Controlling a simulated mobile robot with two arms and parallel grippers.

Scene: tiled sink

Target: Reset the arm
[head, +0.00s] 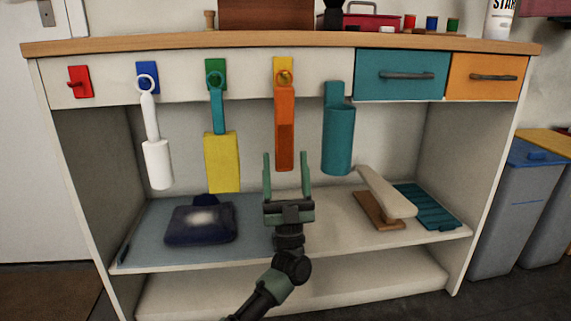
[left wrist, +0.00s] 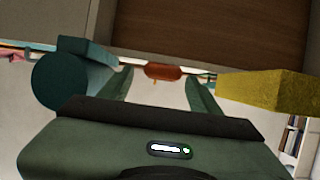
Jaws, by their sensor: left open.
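My left gripper (head: 287,172) is open in the middle of the head view, its two green fingers pointing up, in front of the shelf. An orange tool (head: 284,130) hangs from the yellow hook plate (head: 283,66) right above and behind it, with its lower end between the fingers in the picture. In the left wrist view the fingers (left wrist: 158,85) are spread, and nothing is gripped between them. A small orange-red piece (left wrist: 163,72) shows beyond them there. My right gripper is not in view.
A white brush (head: 158,165), a yellow tool (head: 222,162) and a teal holder (head: 337,140) hang nearby. A dark blue object (head: 201,222) and a beige-handled tool (head: 386,192) lie on the shelf. The wooden counter edge (head: 180,45) runs above.

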